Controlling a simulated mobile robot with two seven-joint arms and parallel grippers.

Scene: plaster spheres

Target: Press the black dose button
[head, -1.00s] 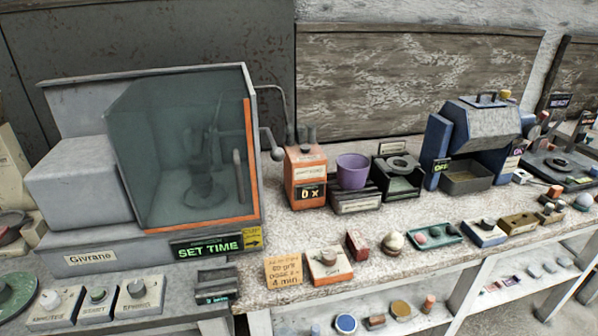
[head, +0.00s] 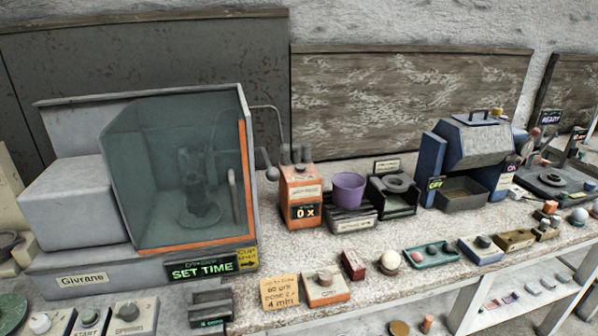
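No black button clearly marked as dose shows; small labels are too blurred to read. An orange dispenser (head: 300,196) stands mid-bench with a display reading "0 x" and dark knobs on top. In front of it, a small white and orange box (head: 325,288) carries a grey round knob or button on top; its label is unreadable. A purple cup (head: 348,189) sits on a dark stand just right of the dispenser. An orange note card (head: 279,291) lies left of the box and mentions a dose and "4 min". Neither of my grippers is in view.
A large grey machine (head: 90,265) with a glass hood and "SET TIME" display fills the left. Several small button boxes line the bench's front edge. A blue machine (head: 462,165) stands at the right. Bare bench shows between the dispenser and the front row.

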